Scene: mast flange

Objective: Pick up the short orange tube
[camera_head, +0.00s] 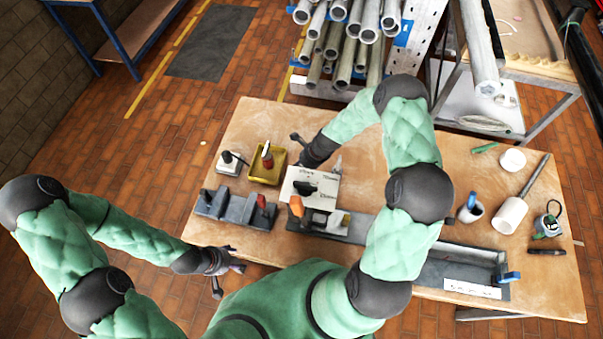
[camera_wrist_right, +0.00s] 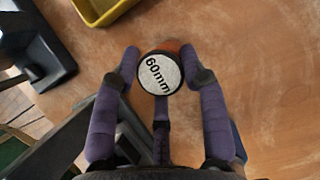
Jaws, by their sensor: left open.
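The short orange tube (camera_wrist_right: 171,46) shows in the right wrist view as a sliver of orange behind its round white end, which is marked "60mm". This end faces the camera and lies between the fingers of my right gripper (camera_wrist_right: 159,70). The fingers are close around it, but I cannot tell whether they press on it. In the head view my right gripper (camera_head: 300,149) is over the table near the yellow tray, and I cannot make out the tube there. My left gripper (camera_head: 228,276) is open and empty, off the table's front edge.
The yellow tray (camera_head: 279,175) and a white labelled plate (camera_head: 325,188) are close to the right gripper. Grey fixtures (camera_head: 225,208) and a long grey channel (camera_head: 440,272) line the front of the wooden table (camera_head: 250,120).

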